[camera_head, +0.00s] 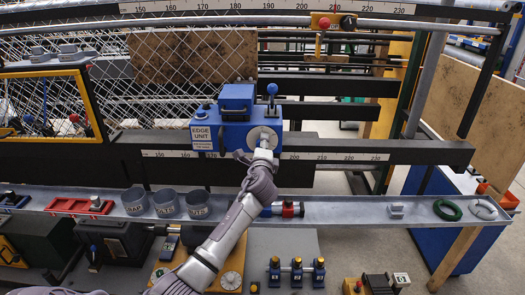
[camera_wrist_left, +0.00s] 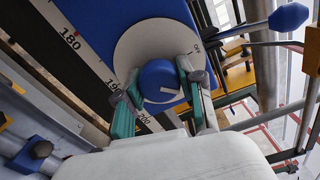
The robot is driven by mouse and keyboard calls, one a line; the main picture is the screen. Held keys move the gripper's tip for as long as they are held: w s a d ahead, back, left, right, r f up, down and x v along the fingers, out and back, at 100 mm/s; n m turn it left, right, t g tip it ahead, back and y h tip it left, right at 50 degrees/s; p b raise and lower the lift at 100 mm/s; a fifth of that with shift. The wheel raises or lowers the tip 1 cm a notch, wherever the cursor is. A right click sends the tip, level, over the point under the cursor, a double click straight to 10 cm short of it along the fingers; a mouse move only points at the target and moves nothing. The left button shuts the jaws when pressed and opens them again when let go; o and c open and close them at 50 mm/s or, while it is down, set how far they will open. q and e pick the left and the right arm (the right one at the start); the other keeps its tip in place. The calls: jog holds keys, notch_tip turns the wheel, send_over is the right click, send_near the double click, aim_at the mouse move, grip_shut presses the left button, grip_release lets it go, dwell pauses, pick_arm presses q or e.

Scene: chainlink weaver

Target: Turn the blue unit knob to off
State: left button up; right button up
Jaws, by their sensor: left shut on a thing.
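The blue edge unit (camera_head: 233,133) is mounted on the dark ruled rail and carries a pale round dial (camera_head: 264,134) on its front. In the left wrist view the blue knob (camera_wrist_left: 158,76) sits at the middle of the dial (camera_wrist_left: 128,50). A short white mark shows on the knob's face, toward the lower right. My right gripper is not in view.
A blue ball-ended lever (camera_head: 272,91) rises from the unit's top. A grey shelf (camera_head: 350,209) runs below, holding several grey cups (camera_head: 166,203), a red tray (camera_head: 80,206) and a green ring (camera_head: 447,210). Chain-link mesh (camera_head: 60,88) stands at the upper left.

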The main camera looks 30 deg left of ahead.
pick_arm(q)
jog(key=n+b, duration=0.2)
jog(key=n, duration=0.3)
jog(key=shift+f+n+b, duration=0.15)
jog(key=shift+n+b, duration=0.75)
jog(key=shift+n, duration=0.9)
jog(key=o, duration=1.2)
jog(key=shift+c, duration=0.2)
jog(key=v, duration=1.2)
